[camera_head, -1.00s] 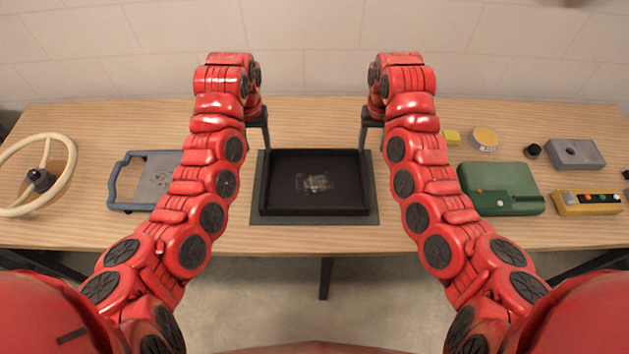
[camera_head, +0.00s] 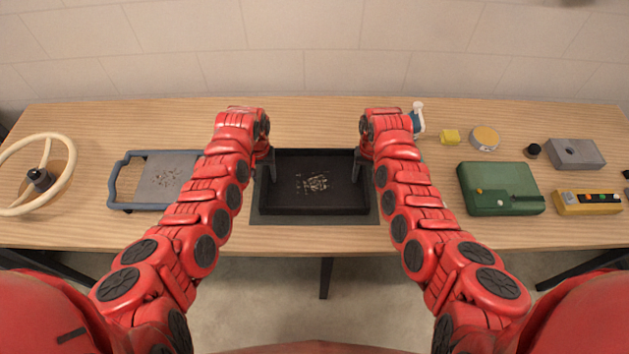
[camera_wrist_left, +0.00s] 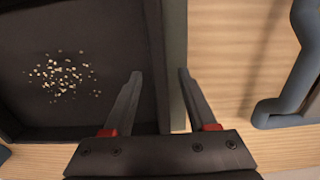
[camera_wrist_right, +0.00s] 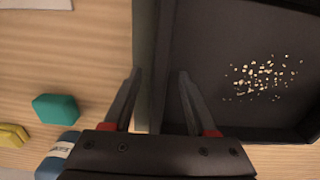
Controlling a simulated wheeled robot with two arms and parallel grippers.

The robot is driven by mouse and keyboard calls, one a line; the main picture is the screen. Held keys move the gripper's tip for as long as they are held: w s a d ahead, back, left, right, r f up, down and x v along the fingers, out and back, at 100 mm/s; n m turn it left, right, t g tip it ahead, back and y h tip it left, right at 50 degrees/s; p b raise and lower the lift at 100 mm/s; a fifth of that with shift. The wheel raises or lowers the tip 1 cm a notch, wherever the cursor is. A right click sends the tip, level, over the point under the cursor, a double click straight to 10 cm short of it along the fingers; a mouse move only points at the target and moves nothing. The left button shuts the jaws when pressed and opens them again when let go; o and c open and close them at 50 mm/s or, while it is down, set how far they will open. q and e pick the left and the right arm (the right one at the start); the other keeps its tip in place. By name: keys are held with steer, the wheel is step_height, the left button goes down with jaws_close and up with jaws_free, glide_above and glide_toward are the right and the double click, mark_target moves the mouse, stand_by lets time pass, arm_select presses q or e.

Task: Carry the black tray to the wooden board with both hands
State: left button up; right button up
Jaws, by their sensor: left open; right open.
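The black tray (camera_head: 318,203) lies flat on a dark grey mat (camera_head: 315,219) in the middle of the table, with small pale bits (camera_head: 318,183) loose on its floor. My left gripper (camera_head: 267,164) is open at the tray's left wall; in the left wrist view (camera_wrist_left: 159,74) its fingers stand on either side of that wall. My right gripper (camera_head: 362,164) is open at the right wall (camera_wrist_right: 165,50), with its fingers likewise on both sides. I cannot tell whether the fingers touch it. I cannot make out a wooden board apart from the wooden tabletop (camera_head: 300,236).
To the left are a blue-framed grey panel (camera_head: 160,178) and a cream steering wheel (camera_head: 62,160). To the right are a green case (camera_head: 490,203), a yellow button box (camera_head: 590,205), a grey box (camera_head: 575,154) and small items. A bottle (camera_head: 417,119) shows beside my right wrist.

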arm_select(q)
steer(key=shift+f, duration=0.45)
arm_select(e)
steer(key=shift+f, duration=0.45)
arm_select(q)
jaws_close()
arm_select(e)
jaws_close()
stand_by(0.5)
